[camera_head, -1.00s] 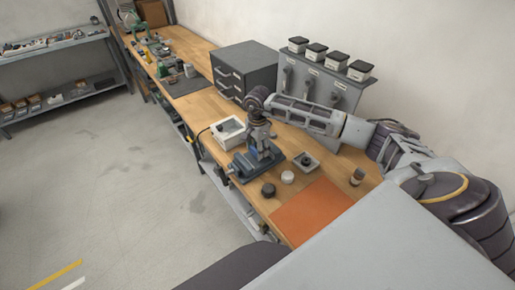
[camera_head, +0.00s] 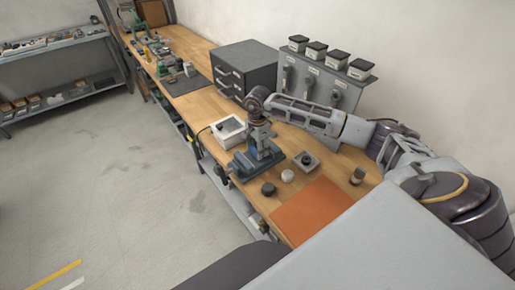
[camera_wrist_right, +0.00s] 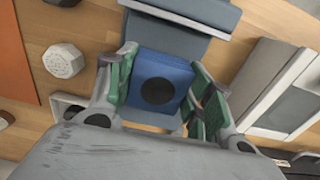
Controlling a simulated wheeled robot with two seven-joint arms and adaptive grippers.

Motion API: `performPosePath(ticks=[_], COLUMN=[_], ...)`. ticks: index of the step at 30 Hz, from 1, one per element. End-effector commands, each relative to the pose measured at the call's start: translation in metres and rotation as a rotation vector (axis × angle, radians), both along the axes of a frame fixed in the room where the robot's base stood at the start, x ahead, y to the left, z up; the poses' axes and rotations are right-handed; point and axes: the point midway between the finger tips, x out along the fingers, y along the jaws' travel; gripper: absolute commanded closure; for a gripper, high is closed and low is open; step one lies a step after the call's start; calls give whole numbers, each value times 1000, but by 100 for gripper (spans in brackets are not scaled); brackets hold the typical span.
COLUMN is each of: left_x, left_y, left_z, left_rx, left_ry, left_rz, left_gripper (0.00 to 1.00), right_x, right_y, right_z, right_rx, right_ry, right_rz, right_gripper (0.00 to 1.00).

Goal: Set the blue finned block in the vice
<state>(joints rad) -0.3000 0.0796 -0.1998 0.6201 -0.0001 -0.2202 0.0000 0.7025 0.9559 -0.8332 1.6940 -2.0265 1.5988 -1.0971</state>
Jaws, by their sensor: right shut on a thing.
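The blue finned block (camera_wrist_right: 152,92) shows in the right wrist view as a blue square face with a black round spot. My right gripper (camera_wrist_right: 160,88) is shut on it, with green pads on both sides. The blue-grey vice (camera_wrist_right: 185,15) lies below and beyond the block. In the head view my right gripper (camera_head: 262,137) points down over the vice (camera_head: 242,168), near its jaws. My left gripper is not in view.
A white tray (camera_head: 219,140) stands left of the vice. A black round piece (camera_head: 268,189), a white round piece (camera_head: 288,176), a grey square part (camera_head: 306,160) and a small jar (camera_head: 357,175) stand nearby. An orange mat (camera_head: 310,211) lies in front. Grey drawers (camera_head: 246,65) stand behind.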

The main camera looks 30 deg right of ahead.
Motion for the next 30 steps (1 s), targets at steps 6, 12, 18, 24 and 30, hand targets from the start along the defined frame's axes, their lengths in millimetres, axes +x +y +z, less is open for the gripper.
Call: performPosePath(ticks=[6,12,18,24,30], left_x=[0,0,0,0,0], left_y=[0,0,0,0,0], left_z=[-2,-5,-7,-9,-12], left_rx=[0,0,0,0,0], left_ry=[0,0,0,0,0], left_rz=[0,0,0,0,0], left_gripper=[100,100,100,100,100], right_x=[0,0,0,0,0], right_y=[0,0,0,0,0], right_z=[-2,-4,-7,-9,-12], right_rx=[0,0,0,0,0], right_ry=[-1,-1,-1,-1,-1], right_rz=[0,0,0,0,0], right_gripper=[81,81,81,81,81])
